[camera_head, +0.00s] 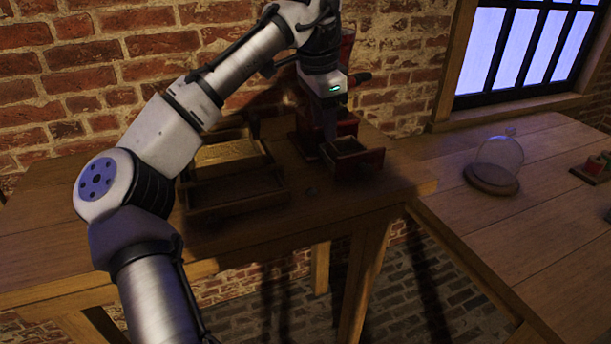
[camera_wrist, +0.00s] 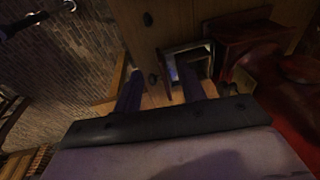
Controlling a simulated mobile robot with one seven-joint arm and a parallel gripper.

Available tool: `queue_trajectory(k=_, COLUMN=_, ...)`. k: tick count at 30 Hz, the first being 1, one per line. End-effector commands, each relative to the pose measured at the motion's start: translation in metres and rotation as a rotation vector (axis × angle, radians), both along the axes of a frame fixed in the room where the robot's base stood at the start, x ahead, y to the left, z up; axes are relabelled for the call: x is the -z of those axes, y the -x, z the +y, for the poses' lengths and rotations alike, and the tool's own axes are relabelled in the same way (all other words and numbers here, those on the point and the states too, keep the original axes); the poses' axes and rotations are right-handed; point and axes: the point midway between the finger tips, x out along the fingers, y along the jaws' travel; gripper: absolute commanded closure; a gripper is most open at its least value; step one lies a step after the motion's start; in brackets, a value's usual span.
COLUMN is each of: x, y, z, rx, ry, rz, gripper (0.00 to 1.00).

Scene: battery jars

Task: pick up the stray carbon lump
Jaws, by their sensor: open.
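A small dark lump, seemingly the carbon lump (camera_head: 311,190), lies on the bare table top just in front of a small open box. The wrist view shows two small dark spots on the wood, one farther out (camera_wrist: 148,18) and one nearer my fingers (camera_wrist: 153,78); I cannot tell which is the lump. My gripper (camera_wrist: 161,88) is open, its two dark fingers apart, with nothing seen held between them. In the head view my gripper (camera_head: 328,128) hangs pointing down above the small box, behind and above the lump.
The small open box (camera_head: 372,160) stands by a dark red apparatus (camera_head: 346,48) against the brick wall. Two shallow wooden trays (camera_head: 282,193) lie to the left. A glass dome (camera_head: 499,155) stands on the right-hand table (camera_head: 470,215). The front right of the near table is clear.

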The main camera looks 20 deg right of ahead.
Motion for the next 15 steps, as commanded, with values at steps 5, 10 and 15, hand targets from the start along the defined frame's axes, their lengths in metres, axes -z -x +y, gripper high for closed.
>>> queue_trajectory(k=5, x=0.001, y=0.009, z=0.016, rx=-0.004, ry=-0.135, rz=0.083, gripper=0.59)
queue_trajectory(k=10, x=0.026, y=0.011, z=0.018, rx=0.001, ry=-0.147, rz=0.097, gripper=0.59)
queue_trajectory(k=15, x=0.06, y=0.011, z=0.018, rx=0.0, ry=-0.144, rz=0.094, gripper=0.59)
